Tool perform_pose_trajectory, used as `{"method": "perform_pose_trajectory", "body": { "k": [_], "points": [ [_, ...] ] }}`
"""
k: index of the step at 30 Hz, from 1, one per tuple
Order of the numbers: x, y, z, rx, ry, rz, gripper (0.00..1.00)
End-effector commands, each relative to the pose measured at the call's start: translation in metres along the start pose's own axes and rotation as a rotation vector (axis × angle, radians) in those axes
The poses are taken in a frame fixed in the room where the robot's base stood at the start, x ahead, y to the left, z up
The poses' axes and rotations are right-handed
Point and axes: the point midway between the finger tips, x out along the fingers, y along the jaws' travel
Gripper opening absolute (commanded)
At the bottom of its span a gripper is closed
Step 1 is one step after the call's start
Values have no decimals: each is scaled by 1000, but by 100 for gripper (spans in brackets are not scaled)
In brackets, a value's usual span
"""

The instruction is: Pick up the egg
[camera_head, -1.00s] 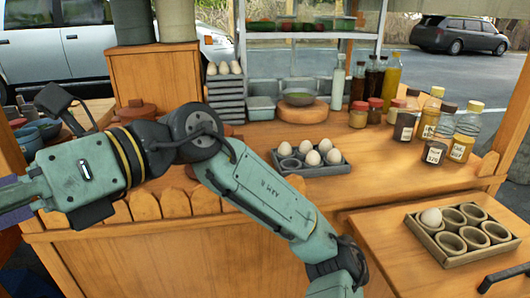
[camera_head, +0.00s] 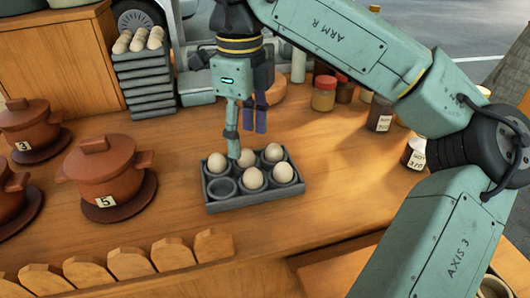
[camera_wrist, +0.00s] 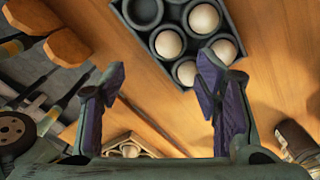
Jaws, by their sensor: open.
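Several white eggs, one at the front middle (camera_head: 253,178), sit in a dark grey tray (camera_head: 262,201) on the wooden counter. The tray's front left cup (camera_head: 222,187) is empty. My gripper (camera_head: 246,138) points down with its fingers apart, above and behind the back row of the tray. In the wrist view my gripper (camera_wrist: 163,72) is open with nothing between its purple-padded fingers. The eggs (camera_wrist: 168,43) and tray (camera_wrist: 152,48) show at the top there, beyond the fingertips. Height above the eggs is hard to tell.
Lidded brown pots (camera_head: 104,175) stand left of the tray. A grey stack of trays (camera_head: 143,88) with eggs on top is behind. Jars (camera_head: 325,95) and bottles stand back right, partly behind my arm. Wooden pickets (camera_head: 172,253) line the front edge. The counter right of the tray is clear.

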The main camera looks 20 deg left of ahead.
Motion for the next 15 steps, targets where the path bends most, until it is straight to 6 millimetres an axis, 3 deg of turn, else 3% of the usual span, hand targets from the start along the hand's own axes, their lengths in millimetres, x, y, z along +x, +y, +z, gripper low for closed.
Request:
{"method": "perform_pose_trajectory", "body": {
  "k": [5, 15],
  "points": [
    [6, 0, -1, 1, 3, 0, 57],
    [52, 0, -1, 0, 2, 1, 57]
  ]
}}
